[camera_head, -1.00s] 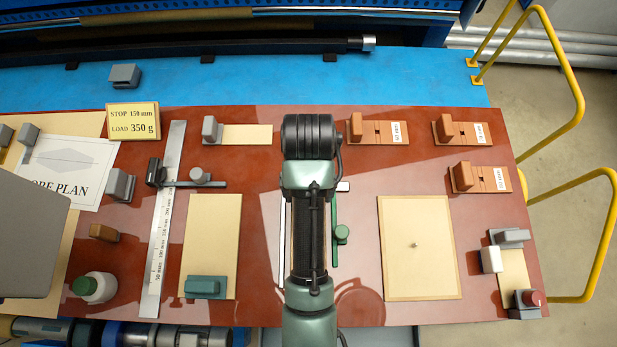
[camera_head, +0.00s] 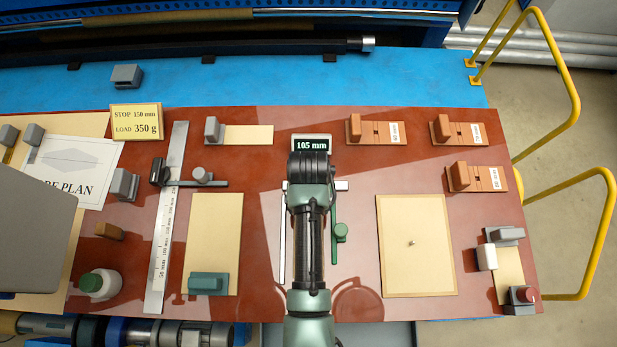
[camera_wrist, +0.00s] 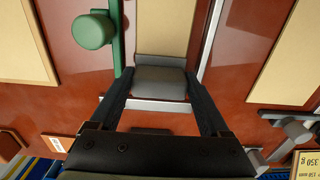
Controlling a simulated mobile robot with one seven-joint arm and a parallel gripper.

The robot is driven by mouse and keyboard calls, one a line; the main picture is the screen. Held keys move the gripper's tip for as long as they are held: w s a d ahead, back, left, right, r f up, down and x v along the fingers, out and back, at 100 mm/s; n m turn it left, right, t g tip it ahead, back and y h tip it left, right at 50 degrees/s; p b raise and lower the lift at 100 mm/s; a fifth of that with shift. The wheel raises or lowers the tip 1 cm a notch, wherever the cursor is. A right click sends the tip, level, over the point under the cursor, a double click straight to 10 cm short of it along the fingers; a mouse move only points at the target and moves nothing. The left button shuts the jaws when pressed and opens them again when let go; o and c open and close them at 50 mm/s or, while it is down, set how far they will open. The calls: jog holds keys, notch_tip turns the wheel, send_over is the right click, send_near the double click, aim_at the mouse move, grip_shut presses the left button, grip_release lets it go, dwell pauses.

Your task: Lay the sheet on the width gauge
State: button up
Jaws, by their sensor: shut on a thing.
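My gripper (camera_wrist: 160,88) is shut on the grey block handle (camera_wrist: 160,76) of a tan sheet (camera_wrist: 165,28). In the wrist view the sheet extends beyond the handle between a green bar (camera_wrist: 116,45) and a silver bar (camera_wrist: 211,42) of the width gauge. I cannot tell whether the sheet touches the gauge. In the head view my arm hides the sheet and the gripper's fingertips. The gauge's silver rail (camera_head: 283,240) shows left of my arm, its green knob (camera_head: 340,232) right of it. The gauge display (camera_head: 311,145) reads 105 mm.
A tan sheet with a green handle (camera_head: 213,235) and a steel ruler (camera_head: 166,225) lie to the left. A tan board (camera_head: 415,245) lies to the right. Several brown blocks (camera_head: 375,130) stand at the upper right. Yellow rails (camera_head: 598,230) border the right edge.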

jog(key=o, duration=1.2)
jog(key=shift+f, duration=0.1)
notch_tip(320, 180, up, 12)
jog(key=shift+r, duration=0.2)
